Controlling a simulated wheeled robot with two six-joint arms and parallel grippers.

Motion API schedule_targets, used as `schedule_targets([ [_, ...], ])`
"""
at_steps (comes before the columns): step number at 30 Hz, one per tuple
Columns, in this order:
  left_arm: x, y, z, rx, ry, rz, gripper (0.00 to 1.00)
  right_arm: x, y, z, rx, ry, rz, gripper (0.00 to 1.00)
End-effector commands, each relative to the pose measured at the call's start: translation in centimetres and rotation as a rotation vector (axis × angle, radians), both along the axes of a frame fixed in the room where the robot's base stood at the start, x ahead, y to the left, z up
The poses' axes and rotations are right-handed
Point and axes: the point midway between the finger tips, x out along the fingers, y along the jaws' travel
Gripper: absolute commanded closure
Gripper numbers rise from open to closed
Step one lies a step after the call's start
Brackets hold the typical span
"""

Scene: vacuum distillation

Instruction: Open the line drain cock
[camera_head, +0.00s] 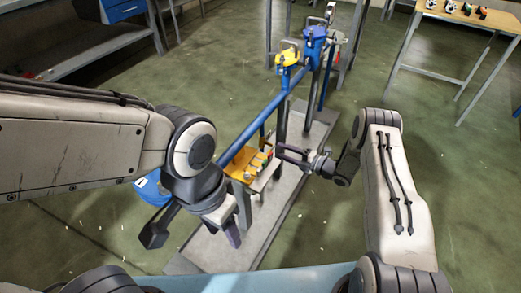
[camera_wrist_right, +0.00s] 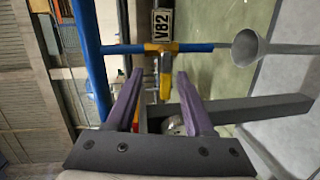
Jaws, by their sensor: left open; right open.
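In the right wrist view, a small yellow valve body (camera_wrist_right: 158,47) sits on a thin horizontal blue pipe. Its yellow lever (camera_wrist_right: 164,84) hangs at right angles to that pipe, between my purple fingers. This looks like the drain cock; a tag above it (camera_wrist_right: 163,25) reads V82. My right gripper (camera_wrist_right: 157,76) is open around the lever, with no clear contact. In the head view the right gripper (camera_head: 279,152) is beside the lower part of the blue pipe rig. My left gripper (camera_head: 237,220) is open and empty, lower left of it, pointing down.
A grey funnel (camera_wrist_right: 246,48) stands at the end of the thin pipe. A grey beam (camera_wrist_right: 235,109) runs just beyond my right fingers. A yellow valve (camera_head: 288,57) and a blue one (camera_head: 314,42) stand farther up the rig. A table (camera_head: 470,14) is at the back right.

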Motion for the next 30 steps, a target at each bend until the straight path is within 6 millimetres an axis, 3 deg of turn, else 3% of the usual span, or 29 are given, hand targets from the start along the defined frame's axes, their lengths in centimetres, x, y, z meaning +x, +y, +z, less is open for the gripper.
schedule_targets([
  [3, 0.0, 0.0, 0.2, 0.000, 0.000, 0.000, 0.50, -2.4, 0.0, -1.4, 0.039, -0.089, 0.066, 0.47],
  [8, 0.0, 0.0, 0.1, 0.000, 0.000, 0.000, 0.50, -3.4, 0.6, -1.7, 0.060, -0.143, 0.101, 0.47],
  [21, 0.0, 0.0, -1.1, 0.000, 0.000, 0.000, 0.50, 0.7, 6.8, -1.8, 0.062, -0.144, 0.104, 0.47],
  [30, 0.0, 0.0, -1.5, 0.000, 0.000, 0.000, 0.50, 2.2, 8.9, -1.7, 0.061, -0.142, 0.100, 0.47],
])
